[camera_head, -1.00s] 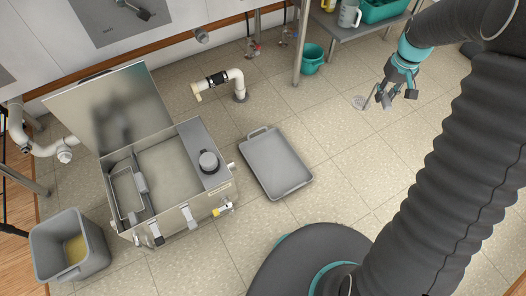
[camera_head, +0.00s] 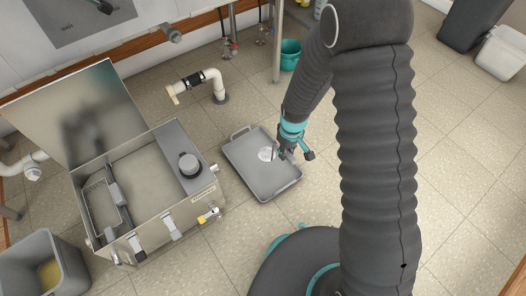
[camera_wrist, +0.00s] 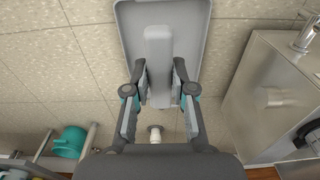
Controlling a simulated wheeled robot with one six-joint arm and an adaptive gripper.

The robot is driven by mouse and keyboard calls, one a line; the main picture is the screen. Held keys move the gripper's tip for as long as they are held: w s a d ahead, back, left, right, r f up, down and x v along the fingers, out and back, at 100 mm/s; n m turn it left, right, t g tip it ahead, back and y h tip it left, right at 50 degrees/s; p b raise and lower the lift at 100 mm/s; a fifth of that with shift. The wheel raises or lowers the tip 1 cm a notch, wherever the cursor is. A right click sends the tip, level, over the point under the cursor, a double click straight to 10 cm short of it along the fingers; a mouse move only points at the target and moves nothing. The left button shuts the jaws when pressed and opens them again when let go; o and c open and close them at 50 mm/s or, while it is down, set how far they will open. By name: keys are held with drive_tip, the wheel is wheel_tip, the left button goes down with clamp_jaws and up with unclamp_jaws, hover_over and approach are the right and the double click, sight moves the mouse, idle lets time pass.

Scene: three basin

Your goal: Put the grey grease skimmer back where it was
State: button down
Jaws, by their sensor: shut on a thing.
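My gripper (camera_head: 291,155) is over the grey tray (camera_head: 245,166) on the floor, near the tray's right side. In the wrist view my gripper (camera_wrist: 159,78) is shut on a grey bar-like handle, which I take to be the grease skimmer (camera_wrist: 158,50). The handle points away from my palm, with the tray (camera_wrist: 201,18) behind it. In the head view a pale round disc, seemingly the skimmer's head (camera_head: 267,154), shows just left of my fingers, over the tray. I cannot tell whether it touches the tray.
An open steel grease trap (camera_head: 150,205) with raised lid (camera_head: 80,115) stands left of the tray. A grey bin (camera_head: 45,265) is at the lower left. A white pipe (camera_head: 205,79) rises behind the tray; a teal bucket (camera_head: 290,54) is farther back.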

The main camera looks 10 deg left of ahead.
hover_over(265, 154)
drive_tip(key=s+d, duration=0.2)
wheel_tip(265, 154, down, 6)
drive_tip(key=r, duration=0.1)
drive_tip(key=shift+w+a+f+b, duration=0.15)
drive_tip(key=shift+f+b, duration=0.1)
drive_tip(key=shift+f, duration=0.9)
drive_tip(key=shift+w+a+f+b, duration=0.1)
drive_tip(key=shift+f+b, duration=0.1)
drive_tip(key=shift+f, duration=0.9)
drive_tip(key=shift+f, duration=0.15)
drive_tip(key=c, duration=1)
unclamp_jaws()
